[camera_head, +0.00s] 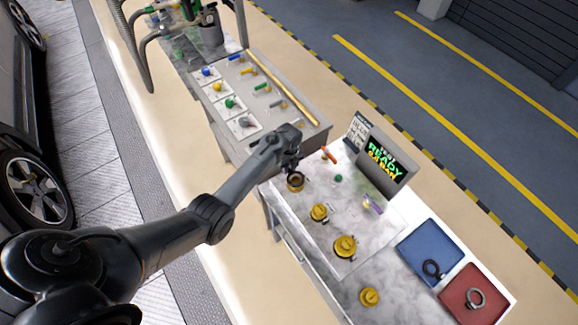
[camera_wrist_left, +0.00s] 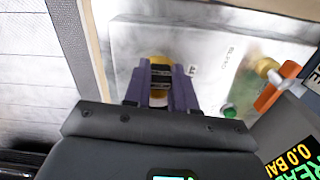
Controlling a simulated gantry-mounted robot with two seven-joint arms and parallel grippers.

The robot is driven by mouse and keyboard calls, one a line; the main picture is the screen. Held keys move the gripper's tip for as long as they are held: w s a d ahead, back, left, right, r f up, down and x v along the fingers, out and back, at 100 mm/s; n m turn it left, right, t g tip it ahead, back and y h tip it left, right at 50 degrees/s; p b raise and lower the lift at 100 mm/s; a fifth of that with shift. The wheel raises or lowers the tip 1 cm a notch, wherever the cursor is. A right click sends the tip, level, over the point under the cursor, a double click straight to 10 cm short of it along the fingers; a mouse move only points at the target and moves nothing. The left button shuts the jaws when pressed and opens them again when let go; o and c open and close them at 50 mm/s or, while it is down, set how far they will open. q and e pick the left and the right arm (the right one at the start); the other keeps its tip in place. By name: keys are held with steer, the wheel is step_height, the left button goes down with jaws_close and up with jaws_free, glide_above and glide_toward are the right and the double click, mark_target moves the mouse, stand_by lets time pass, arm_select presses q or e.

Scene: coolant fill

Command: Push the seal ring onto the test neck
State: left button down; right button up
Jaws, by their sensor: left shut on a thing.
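The brass test neck (camera_head: 295,183) stands at the far left corner of the pale marbled bench, its dark opening facing up. My left gripper (camera_head: 292,166) is right above it, close to its rim. The wrist view shows the two fingers (camera_wrist_left: 160,88) closed together, with a bit of the yellow neck (camera_wrist_left: 157,58) behind them. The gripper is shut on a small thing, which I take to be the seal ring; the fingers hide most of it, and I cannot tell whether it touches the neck. My right gripper is not in view.
More brass fittings (camera_head: 345,246) stand along the bench. A lit display (camera_head: 388,163) stands at its far edge. A blue tray (camera_head: 446,248) holds a black ring and a red tray (camera_head: 459,304) a grey ring.

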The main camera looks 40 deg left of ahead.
mark_target(289, 172)
arm_select(q)
steer(key=shift+f, duration=0.45)
stand_by(0.5)
steer(key=shift+f+b, duration=1)
steer(key=shift+b, duration=0.05)
steer(key=shift+f+b, duration=0.65)
steer(key=shift+f, duration=0.2)
steer(key=c, duration=0.8)
jaws_free()
steer(key=shift+c, duration=0.2)
steer(key=shift+r, duration=0.1)
step_height(289, 172, up, 9)
steer(key=shift+r+p, duration=0.1)
steer(key=shift+p, duration=0.55)
steer(key=shift+r, duration=0.75)
